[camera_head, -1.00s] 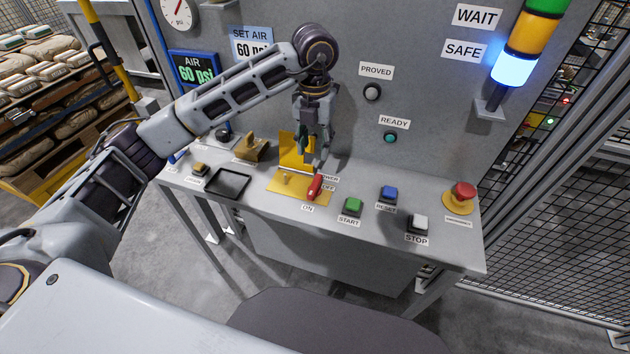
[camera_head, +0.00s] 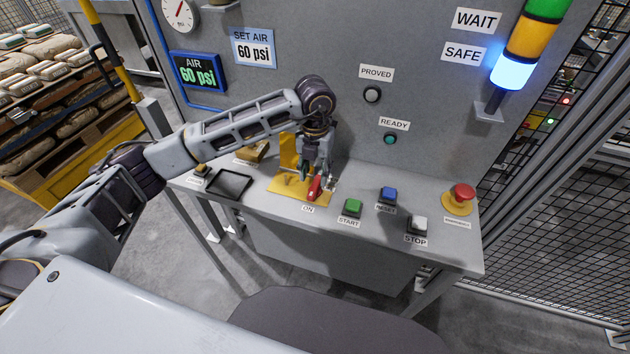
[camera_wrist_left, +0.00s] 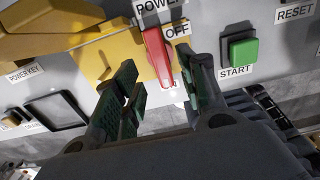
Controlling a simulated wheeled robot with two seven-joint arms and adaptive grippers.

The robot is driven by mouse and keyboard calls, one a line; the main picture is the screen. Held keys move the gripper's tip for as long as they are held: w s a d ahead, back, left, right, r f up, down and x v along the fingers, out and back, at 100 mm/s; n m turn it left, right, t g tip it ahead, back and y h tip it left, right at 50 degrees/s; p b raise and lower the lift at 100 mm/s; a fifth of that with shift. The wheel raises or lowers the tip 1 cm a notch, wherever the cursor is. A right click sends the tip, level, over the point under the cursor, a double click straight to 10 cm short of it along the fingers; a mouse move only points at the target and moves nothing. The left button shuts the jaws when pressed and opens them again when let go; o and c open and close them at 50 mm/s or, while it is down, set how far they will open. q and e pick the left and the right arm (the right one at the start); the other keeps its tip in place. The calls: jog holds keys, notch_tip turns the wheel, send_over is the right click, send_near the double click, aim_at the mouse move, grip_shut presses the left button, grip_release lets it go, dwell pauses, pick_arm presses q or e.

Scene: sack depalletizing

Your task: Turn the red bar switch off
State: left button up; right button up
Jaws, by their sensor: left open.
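The red bar switch (camera_head: 315,188) stands on a yellow plate (camera_head: 287,184) on the grey console, with an ON label at its near end. In the left wrist view the red bar (camera_wrist_left: 157,55) is upright in the picture, with POWER and OFF labels by its far end. My left gripper (camera_head: 312,180) is open and low over the switch. In the left wrist view its two green-padded fingers (camera_wrist_left: 162,92) lie on either side of the bar's near end, apart from it as far as I can see. My right gripper is not in view.
A green START button (camera_head: 352,206), a blue RESET button (camera_head: 388,194), a white STOP button (camera_head: 417,223) and a red emergency button (camera_head: 462,193) are to the right. A black tray (camera_head: 229,184) is to the left. The grey panel (camera_head: 340,75) rises behind.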

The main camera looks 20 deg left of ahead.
aim_at(315, 185)
pick_arm(q)
jog(key=shift+f, duration=2.35)
jog(key=shift+c, duration=0.5)
grip_shut()
